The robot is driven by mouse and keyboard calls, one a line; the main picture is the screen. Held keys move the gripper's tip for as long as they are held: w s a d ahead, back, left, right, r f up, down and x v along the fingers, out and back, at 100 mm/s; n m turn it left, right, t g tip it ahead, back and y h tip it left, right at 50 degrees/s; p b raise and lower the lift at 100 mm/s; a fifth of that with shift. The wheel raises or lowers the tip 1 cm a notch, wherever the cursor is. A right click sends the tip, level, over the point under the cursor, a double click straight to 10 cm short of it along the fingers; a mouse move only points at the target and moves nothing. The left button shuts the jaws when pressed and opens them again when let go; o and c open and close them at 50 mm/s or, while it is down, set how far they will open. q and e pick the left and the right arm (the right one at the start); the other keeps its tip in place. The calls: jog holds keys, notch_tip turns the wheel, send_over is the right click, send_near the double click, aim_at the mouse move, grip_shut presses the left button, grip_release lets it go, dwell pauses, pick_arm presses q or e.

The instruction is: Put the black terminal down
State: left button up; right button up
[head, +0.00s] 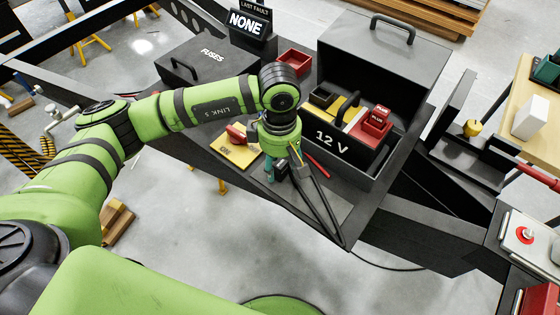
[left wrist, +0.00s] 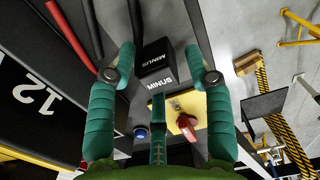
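The black terminal, a block marked MINUS (left wrist: 155,68), shows in the left wrist view between and beyond my left gripper's (left wrist: 160,62) green fingers. Gaps show on both sides, so the fingers look open around it, not closed on it. A black cable (left wrist: 136,22) runs up beside the block. In the head view my left gripper (head: 274,168) points down in front of the 12 V battery box (head: 332,143), with a small dark block (head: 282,169) at its fingers. The fingers partly hide it, and I cannot tell whether it rests on the surface. My right gripper is not in view.
A red PLUS terminal (head: 376,122) sits in the open battery box. A yellow plate with a red switch (head: 238,148) lies left of my gripper. Black cables (head: 325,205) loop to its right. A fuse box (head: 200,62) and red tray (head: 294,62) stand behind.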

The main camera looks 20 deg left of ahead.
aim_at(279, 162)
pick_arm(q)
jog(key=shift+r, duration=0.55)
notch_tip(279, 162, up, 11)
jog(key=b, duration=0.2)
jog(key=shift+r, duration=0.15)
jog(key=shift+w+a, duration=0.1)
